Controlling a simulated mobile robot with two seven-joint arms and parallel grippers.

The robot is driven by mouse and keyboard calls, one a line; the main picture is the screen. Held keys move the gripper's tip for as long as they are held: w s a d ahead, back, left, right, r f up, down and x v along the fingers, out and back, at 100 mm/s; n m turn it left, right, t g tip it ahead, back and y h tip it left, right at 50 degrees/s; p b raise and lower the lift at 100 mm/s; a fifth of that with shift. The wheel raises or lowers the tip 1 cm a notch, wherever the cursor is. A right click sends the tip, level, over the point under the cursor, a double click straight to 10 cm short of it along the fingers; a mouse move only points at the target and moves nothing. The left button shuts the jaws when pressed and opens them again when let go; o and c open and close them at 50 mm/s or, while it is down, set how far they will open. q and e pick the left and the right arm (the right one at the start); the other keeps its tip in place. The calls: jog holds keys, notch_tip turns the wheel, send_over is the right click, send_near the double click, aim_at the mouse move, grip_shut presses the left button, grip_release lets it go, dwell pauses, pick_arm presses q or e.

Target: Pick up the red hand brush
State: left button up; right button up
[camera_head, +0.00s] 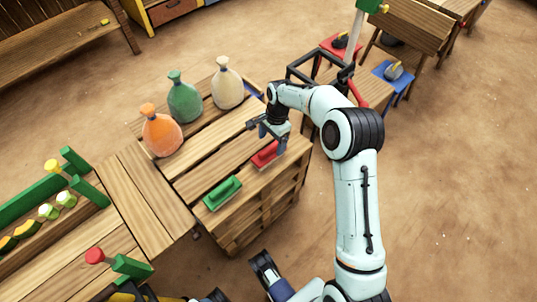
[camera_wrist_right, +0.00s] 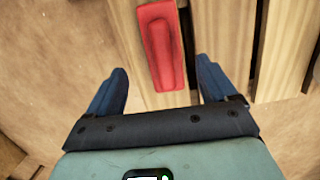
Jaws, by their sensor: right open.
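The red hand brush (camera_head: 266,155) lies on the slatted wooden crate top, near its right end. It also shows in the right wrist view (camera_wrist_right: 162,45), lying lengthwise ahead of the fingers. My right gripper (camera_head: 270,136) is open above the brush. In the right wrist view its two blue fingers (camera_wrist_right: 162,80) are apart, one on each side of the brush's near end, with nothing held. In the head view the gripper partly covers the brush.
A green hand brush (camera_head: 222,193) lies left of the red one on the same crate. A dark frame (camera_head: 305,68) stands close to my right arm. Sandy floor at right is clear.

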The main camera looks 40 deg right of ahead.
aim_at(269, 147)
jog(key=f, duration=0.1)
jog(key=f+b, duration=0.1)
jog(key=f, duration=0.3)
jog(key=shift+w+a+f, duration=0.15)
jog(key=shift+w+a, duration=0.1)
jog(key=shift+a, duration=0.15)
pick_arm(q)
jog(key=shift+w+a+f+t, duration=0.25)
jog(key=shift+w+f, duration=0.15)
jog(key=shift+w, duration=0.15)
jog(key=shift+w+a+f+t, duration=0.15)
jog(key=shift+w+a+f, duration=0.1)
jog(key=shift+w+f, duration=0.2)
pick_arm(e)
jog(key=shift+c, duration=0.3)
jog(key=c, duration=1.2)
pick_arm(q)
jog(key=s+d+r+g+p, duration=0.2)
jog(key=s+r+p, duration=0.2)
jog(key=s+r, duration=0.1)
jog(key=shift+s+d+h, duration=0.25)
jog(key=shift+h, duration=0.05)
pick_arm(e)
jog(key=shift+r, duration=10.1)
